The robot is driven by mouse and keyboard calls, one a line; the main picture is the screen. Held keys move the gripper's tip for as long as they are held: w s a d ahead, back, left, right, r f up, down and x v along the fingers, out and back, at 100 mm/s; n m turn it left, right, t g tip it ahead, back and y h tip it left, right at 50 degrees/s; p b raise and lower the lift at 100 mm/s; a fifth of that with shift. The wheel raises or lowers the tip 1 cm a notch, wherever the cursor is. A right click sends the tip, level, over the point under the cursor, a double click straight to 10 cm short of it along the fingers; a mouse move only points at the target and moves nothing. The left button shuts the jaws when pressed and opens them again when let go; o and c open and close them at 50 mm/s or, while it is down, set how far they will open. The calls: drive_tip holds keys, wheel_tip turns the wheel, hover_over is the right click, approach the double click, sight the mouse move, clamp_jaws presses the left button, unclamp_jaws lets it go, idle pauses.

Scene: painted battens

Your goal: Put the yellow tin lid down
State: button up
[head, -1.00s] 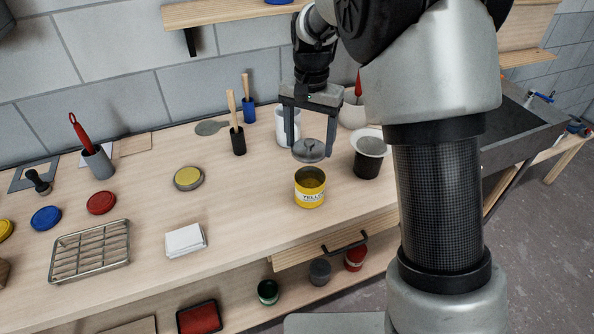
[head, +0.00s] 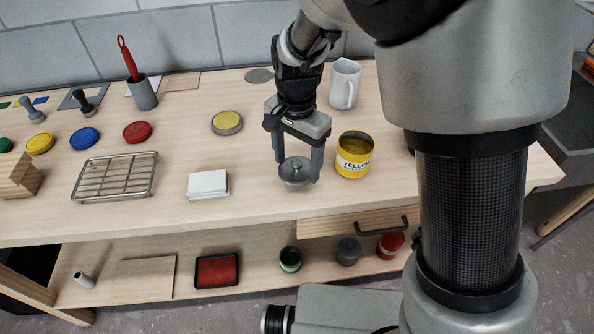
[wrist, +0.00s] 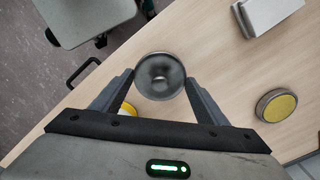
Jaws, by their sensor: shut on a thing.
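The yellow tin's lid (head: 294,172) is a round grey metal disc with a knob on top; it also shows in the wrist view (wrist: 160,75). My gripper (head: 293,170) is shut on it, one finger at each side of the rim. It is held level over the worktop, left of the tin; I cannot tell how large the gap below is. The yellow tin (head: 354,157) stands upright and open on the worktop, with yellow inside. In the wrist view only a bit of yellow (wrist: 127,109) shows behind a finger.
A yellow-topped round disc (head: 227,122) and a white stack (head: 208,185) lie left of the lid. A wire rack (head: 115,177) is farther left. A white mug (head: 345,83) stands behind the tin. Bare worktop (head: 252,165) lies between stack and lid.

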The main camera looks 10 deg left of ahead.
sight(297, 170)
drive_tip(key=shift+f, duration=1.9)
drive_tip(key=shift+f+b, duration=0.2)
drive_tip(key=shift+b, duration=0.15)
drive_tip(key=o, duration=1)
drive_tip(key=shift+r, duration=0.1)
